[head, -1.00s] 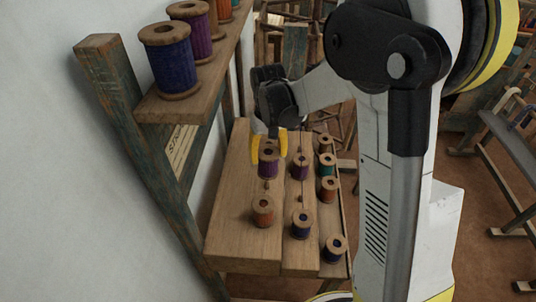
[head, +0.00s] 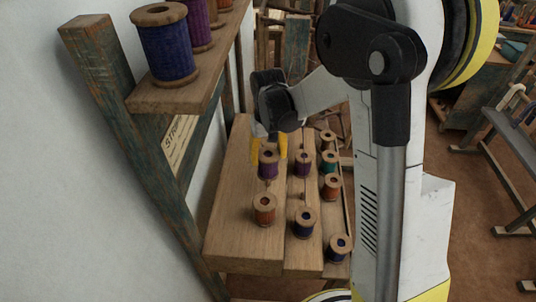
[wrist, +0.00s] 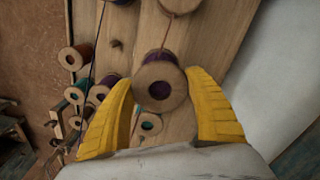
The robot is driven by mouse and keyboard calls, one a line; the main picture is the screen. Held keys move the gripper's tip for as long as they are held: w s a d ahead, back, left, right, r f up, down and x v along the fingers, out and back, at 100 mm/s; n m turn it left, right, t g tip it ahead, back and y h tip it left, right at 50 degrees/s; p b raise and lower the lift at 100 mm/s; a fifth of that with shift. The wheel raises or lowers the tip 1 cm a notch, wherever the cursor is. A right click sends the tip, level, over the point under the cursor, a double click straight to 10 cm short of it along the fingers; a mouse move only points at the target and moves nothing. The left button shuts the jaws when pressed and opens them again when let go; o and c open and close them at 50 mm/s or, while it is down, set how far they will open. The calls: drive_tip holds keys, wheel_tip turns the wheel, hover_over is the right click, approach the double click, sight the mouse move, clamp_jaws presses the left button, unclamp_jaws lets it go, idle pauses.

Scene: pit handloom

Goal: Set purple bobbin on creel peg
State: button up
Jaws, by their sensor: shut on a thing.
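A purple bobbin (head: 268,165) with wooden ends is between the yellow fingers of my gripper (head: 269,149), over the left plank of the creel board (head: 240,205). In the wrist view the same bobbin (wrist: 160,84) shows its round end and centre hole between the two fingers (wrist: 160,105). My gripper is shut on it. Whether a peg is inside the bobbin is hidden. A second purple bobbin (head: 303,162) stands to its right on the board. A bare peg (head: 303,197) shows between that bobbin and a blue one.
An orange bobbin (head: 264,209) and a blue bobbin (head: 304,222) stand nearer on the board. Several more line its right edge, including a teal one (head: 329,162). A wall shelf (head: 160,98) with bobbins overhangs at upper left.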

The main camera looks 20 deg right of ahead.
drive_tip(key=shift+f+b, duration=2.3)
drive_tip(key=shift+f, duration=0.65)
drive_tip(key=o, duration=1.6)
drive_tip(key=shift+r, duration=0.1)
drive_tip(key=shift+r+p, duration=2.25)
drive_tip(key=shift+r, duration=1.2)
